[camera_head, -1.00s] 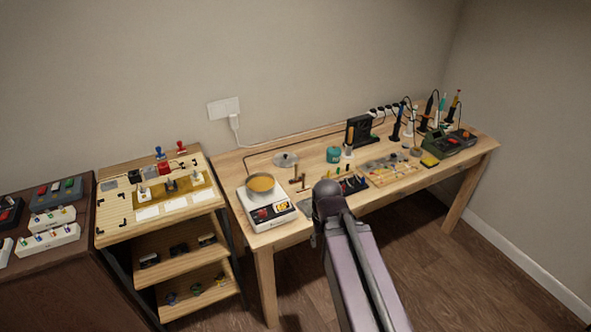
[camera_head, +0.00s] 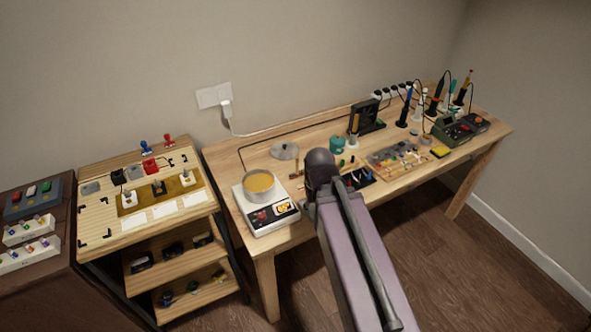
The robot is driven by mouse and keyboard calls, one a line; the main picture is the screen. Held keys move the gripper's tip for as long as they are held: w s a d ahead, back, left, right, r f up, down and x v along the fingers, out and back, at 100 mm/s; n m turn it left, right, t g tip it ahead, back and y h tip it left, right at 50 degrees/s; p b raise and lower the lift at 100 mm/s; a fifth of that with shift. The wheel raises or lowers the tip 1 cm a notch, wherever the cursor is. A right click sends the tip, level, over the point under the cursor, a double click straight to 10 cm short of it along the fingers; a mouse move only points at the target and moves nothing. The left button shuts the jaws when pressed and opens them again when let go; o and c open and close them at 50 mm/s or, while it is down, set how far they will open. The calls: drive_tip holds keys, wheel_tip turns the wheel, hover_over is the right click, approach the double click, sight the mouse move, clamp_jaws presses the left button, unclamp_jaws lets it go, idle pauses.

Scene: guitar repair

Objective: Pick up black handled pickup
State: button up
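On the light wooden top of the shelf stand at left, a brass-coloured plate (camera_head: 172,192) holds a few small handled pieces. The middle one looks dark, a likely black handled pickup (camera_head: 158,188); the ones on either side have white on them. They are too small to tell their shape exactly. More small dark pieces (camera_head: 173,250) lie on the middle shelf below; I cannot tell whether they have handles. My arm reaches up from the bottom over the front edge of the workbench, right of the shelf stand. My gripper's fingers cannot be made out.
The workbench (camera_head: 235,157) carries a scale with a yellow-filled pan (camera_head: 259,187), small tools, and soldering gear (camera_head: 459,127) at right. Red and blue stamp-like pieces stand at the shelf stand's back. A dark cabinet (camera_head: 40,290) stands at far left. Floor shows below the workbench.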

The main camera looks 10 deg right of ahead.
drive_tip(key=shift+o, duration=0.6)
drive_tip(key=w+r+m+p, duration=0.2)
drive_tip(key=w+r+p, duration=0.1)
drive_tip(key=w, duration=1.1)
drive_tip(key=w+d+r+m+p, duration=0.1)
drive_tip(key=w+r+m+p, duration=0.2)
drive_tip(key=w, duration=1.2)
drive_tip(key=shift+r+p, duration=0.6)
drive_tip(key=shift+r, duration=0.05)
drive_tip(key=shift+s+f, duration=0.1)
drive_tip(key=shift+f, duration=0.1)
wheel_tip(320, 180, down, 8)
drive_tip(key=b, duration=0.8)
drive_tip(key=shift+f+b, duration=0.1)
drive_tip(key=shift+b, duration=0.2)
drive_tip(key=shift+f, duration=0.1)
